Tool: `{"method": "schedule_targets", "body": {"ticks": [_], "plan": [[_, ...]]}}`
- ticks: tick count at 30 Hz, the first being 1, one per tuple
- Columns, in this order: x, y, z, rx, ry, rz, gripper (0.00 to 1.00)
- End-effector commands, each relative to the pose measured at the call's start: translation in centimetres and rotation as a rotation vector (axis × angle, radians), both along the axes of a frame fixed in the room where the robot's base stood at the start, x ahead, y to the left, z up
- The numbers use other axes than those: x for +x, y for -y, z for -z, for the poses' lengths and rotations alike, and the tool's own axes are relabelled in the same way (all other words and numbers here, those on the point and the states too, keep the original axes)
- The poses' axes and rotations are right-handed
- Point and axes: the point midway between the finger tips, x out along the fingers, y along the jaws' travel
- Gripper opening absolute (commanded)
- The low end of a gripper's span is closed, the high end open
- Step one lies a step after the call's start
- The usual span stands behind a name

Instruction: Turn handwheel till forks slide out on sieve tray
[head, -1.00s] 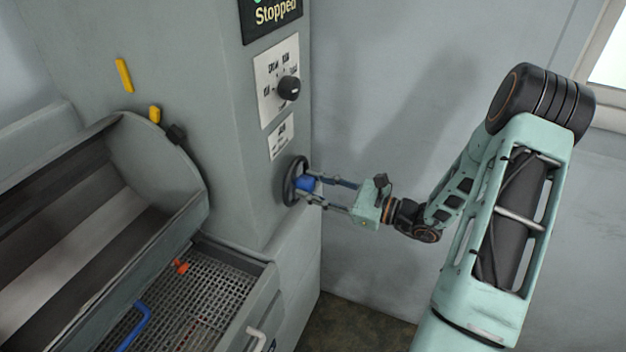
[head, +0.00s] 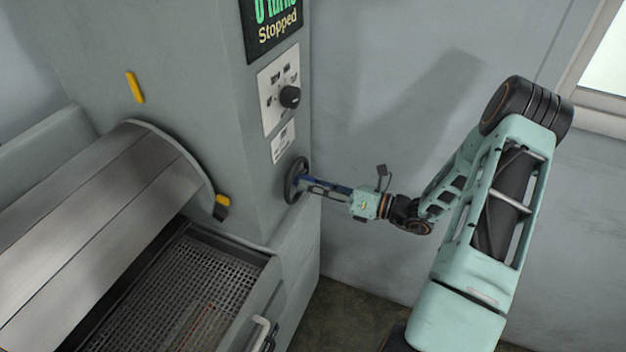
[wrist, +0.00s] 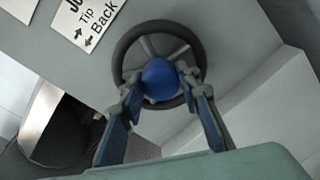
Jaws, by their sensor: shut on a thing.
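The black handwheel (head: 297,180) is on the right side of the grey machine; in the wrist view it is a dark ring (wrist: 118,58) with a round blue knob (wrist: 160,80). My gripper (head: 306,187) reaches it from the right, and its fingers are shut on the blue knob, one on each side. The grey drum (head: 110,215) at the left shows a closed, curved metal outside; its inside is hidden. The sieve tray (head: 190,270) lies below the drum at its front right, partly covered by it. I see no forks on the visible mesh, only faint reddish marks.
A display (head: 272,28) above reads "Stopped". Below it are a panel with a black dial (head: 290,96) and a small label (head: 283,142), marked "Tip" and "Back" in the wrist view. A tray handle (head: 262,333) sticks out at the front.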

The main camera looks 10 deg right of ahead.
Motion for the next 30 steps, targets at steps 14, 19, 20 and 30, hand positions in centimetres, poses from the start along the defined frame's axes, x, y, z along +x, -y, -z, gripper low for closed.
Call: {"method": "schedule_targets", "body": {"ticks": [14, 19, 20, 30], "plan": [[0.0, 0.05, 0.01, 0.103, -0.142, 0.001, 0.07], [0.0, 0.05, 0.06, 0.108, -0.149, 0.0, 0.07], [0.0, 0.05, 0.06, 0.108, -0.149, 0.0, 0.07], [0.0, 0.05, 0.06, 0.107, -0.149, 0.0, 0.4]]}}
